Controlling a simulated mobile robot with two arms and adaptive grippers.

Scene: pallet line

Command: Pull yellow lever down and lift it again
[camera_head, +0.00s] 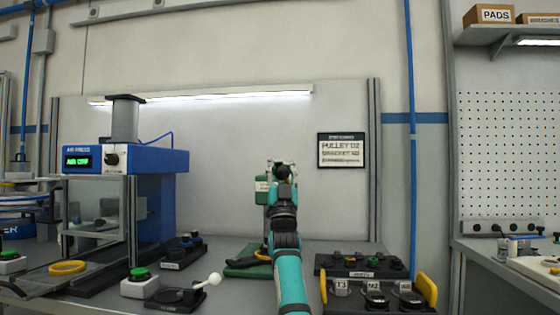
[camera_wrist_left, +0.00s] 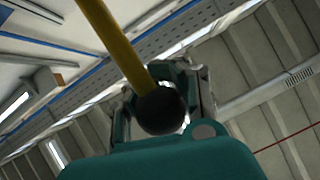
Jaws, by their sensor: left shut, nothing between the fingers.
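The yellow lever (camera_wrist_left: 112,42) runs down from the top edge in the left wrist view and ends in a black ball knob (camera_wrist_left: 160,111). The knob covers part of my left gripper, whose fingers show on either side of it. I cannot tell whether they touch. In the head view my left gripper (camera_head: 281,164) is raised and shut, in front of the green press (camera_head: 262,190) on the bench. The lever cannot be made out there; my arm hides part of the press. My right gripper is not in view.
A blue air press (camera_head: 165,195) stands to the left. A white-knobbed lever box (camera_head: 176,297) and a green button box (camera_head: 139,284) are at the front. A dark parts tray (camera_head: 360,272) and a yellow-handled tray (camera_head: 428,290) lie to the right. A sign (camera_head: 341,150) hangs behind.

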